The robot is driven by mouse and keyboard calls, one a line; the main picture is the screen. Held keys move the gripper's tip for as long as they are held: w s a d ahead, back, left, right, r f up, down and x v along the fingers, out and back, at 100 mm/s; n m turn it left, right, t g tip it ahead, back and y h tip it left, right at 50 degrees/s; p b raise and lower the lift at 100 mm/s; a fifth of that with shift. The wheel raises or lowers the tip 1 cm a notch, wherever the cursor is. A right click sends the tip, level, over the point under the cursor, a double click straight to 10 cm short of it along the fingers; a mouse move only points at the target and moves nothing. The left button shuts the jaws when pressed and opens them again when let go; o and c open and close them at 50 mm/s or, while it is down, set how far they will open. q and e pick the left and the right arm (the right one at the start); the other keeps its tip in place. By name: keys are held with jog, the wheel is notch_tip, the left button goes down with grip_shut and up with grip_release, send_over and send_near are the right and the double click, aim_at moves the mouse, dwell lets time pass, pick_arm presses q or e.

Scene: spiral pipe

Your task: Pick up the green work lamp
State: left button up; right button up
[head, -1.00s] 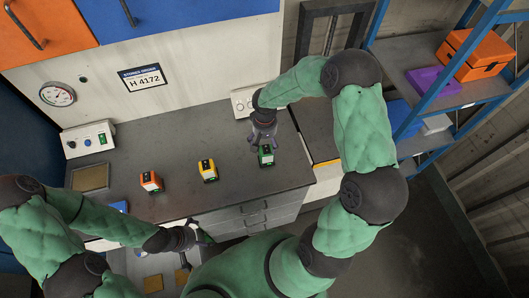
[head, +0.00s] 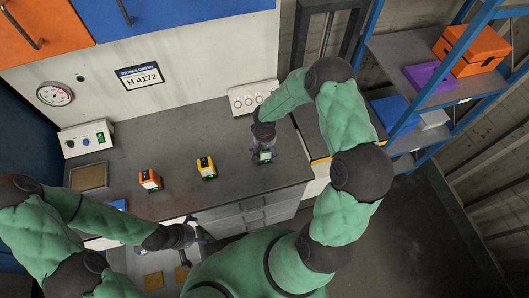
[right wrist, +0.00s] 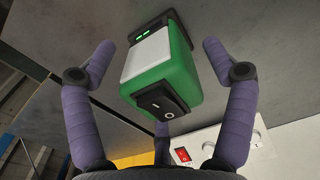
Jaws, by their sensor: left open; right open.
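The green work lamp (head: 264,155) stands on the grey counter near its right end. In the right wrist view the lamp (right wrist: 175,82) shows a green body, a pale panel and a black switch. My right gripper (head: 264,143) is right at the lamp from above. Its purple fingers (right wrist: 155,68) are spread on both sides of the lamp, with gaps between them and it. My left gripper (head: 196,234) is open and empty near the counter's front edge, away from the lamp.
A yellow lamp (head: 206,168) and an orange lamp (head: 149,180) stand on the counter to the left. A white switch box (head: 252,97) is behind the green lamp. A blue-framed shelf (head: 440,92) stands at the right. The counter's middle rear is clear.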

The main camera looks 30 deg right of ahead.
jog(key=c, duration=1.7)
